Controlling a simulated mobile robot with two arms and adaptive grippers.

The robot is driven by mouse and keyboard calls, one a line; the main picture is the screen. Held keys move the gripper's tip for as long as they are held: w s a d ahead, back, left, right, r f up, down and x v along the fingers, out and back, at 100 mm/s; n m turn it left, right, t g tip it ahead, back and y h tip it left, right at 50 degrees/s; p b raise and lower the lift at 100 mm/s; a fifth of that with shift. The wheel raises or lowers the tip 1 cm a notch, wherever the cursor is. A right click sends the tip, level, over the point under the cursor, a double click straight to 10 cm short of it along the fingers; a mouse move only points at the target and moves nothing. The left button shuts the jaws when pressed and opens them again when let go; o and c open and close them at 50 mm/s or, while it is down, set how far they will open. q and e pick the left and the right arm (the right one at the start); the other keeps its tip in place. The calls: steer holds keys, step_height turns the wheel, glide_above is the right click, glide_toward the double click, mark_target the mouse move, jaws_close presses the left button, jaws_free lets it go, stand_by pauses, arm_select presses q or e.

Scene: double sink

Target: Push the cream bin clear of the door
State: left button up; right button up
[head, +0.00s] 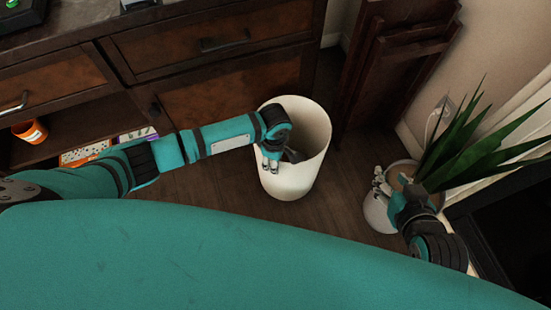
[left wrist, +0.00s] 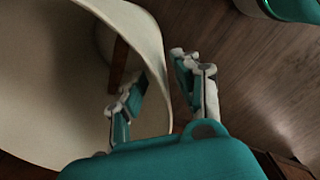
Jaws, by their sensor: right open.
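The cream bin (head: 294,184) stands upright and open-topped on the wooden floor, in front of the dark cabinet. My left gripper (head: 279,160) is at its near rim, one finger outside the wall and the other inside. In the left wrist view, the bin (left wrist: 45,75) fills the left side, and its rim runs between the spread fingers of my left gripper (left wrist: 158,88). Whether either finger touches the wall is unclear. My right gripper (head: 386,185) is open beside the white plant pot (head: 376,213), to the right of the bin. No door is clearly identifiable.
A green spiky plant (head: 478,153) grows from the pot by the right wall. A dark wooden cabinet (head: 230,75) with an open shelf holding an orange jar (head: 30,131) spans the back left. Folded dark wooden furniture (head: 395,70) stands behind the bin. Floor shows between bin and pot.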

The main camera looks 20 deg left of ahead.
arm_select(q)
steer(key=shift+c, duration=1)
jaws_close()
arm_select(e)
steer(key=shift+w+f, duration=0.15)
steer(key=shift+w, duration=0.25)
steer(key=shift+s, duration=0.1)
